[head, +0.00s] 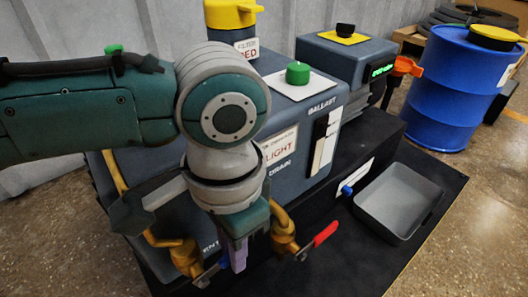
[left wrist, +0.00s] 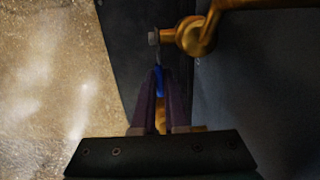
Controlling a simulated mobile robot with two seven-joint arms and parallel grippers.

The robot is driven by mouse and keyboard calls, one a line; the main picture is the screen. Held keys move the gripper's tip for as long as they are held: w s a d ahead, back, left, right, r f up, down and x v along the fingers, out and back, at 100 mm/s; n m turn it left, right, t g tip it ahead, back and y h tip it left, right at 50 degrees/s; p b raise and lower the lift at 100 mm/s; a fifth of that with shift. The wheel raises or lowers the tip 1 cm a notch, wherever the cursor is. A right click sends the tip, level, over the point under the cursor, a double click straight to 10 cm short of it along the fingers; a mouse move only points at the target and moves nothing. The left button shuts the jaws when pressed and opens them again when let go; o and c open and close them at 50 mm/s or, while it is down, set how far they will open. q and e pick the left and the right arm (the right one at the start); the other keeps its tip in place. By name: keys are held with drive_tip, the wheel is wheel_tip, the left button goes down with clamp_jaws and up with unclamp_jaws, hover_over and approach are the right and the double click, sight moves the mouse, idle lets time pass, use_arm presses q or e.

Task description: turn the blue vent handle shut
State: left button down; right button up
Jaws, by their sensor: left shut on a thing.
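The blue vent handle (left wrist: 159,82) shows in the left wrist view between my two purple fingers, with its thin metal stem running up to a brass valve (left wrist: 193,36). In the head view, a small bit of the blue handle (head: 223,264) shows beside my left gripper (head: 238,256), and the brass vent valve (head: 184,258) is just left of it. My left gripper is shut on the blue handle and points down. Much of the handle is hidden by the fingers, and my arm covers part of the cabinet front. My right gripper is in neither view.
A red handle (head: 325,233) on a second brass valve (head: 284,238) is close to the right of my left gripper. The blue-grey cabinet (head: 325,100) stands behind. A grey tray (head: 398,205) lies on the black base at right, with a blue drum (head: 447,90) beyond.

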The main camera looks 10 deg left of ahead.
use_arm(q)
drive_tip(key=shift+p, duration=0.35)
drive_tip(key=shift+f+g, duration=0.1)
drive_tip(key=shift+g, duration=0.2)
drive_tip(key=shift+w+d+f+g+y+b, duration=0.15)
drive_tip(key=shift+f+g+y+b, duration=0.25)
drive_tip(key=shift+f+y+b, duration=0.15)
drive_tip(key=shift+g, duration=0.3)
drive_tip(key=shift+r, duration=0.1)
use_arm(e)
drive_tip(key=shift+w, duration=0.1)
use_arm(q)
drive_tip(key=c, duration=0.9)
unclamp_jaws()
drive_tip(key=shift+c, duration=0.2)
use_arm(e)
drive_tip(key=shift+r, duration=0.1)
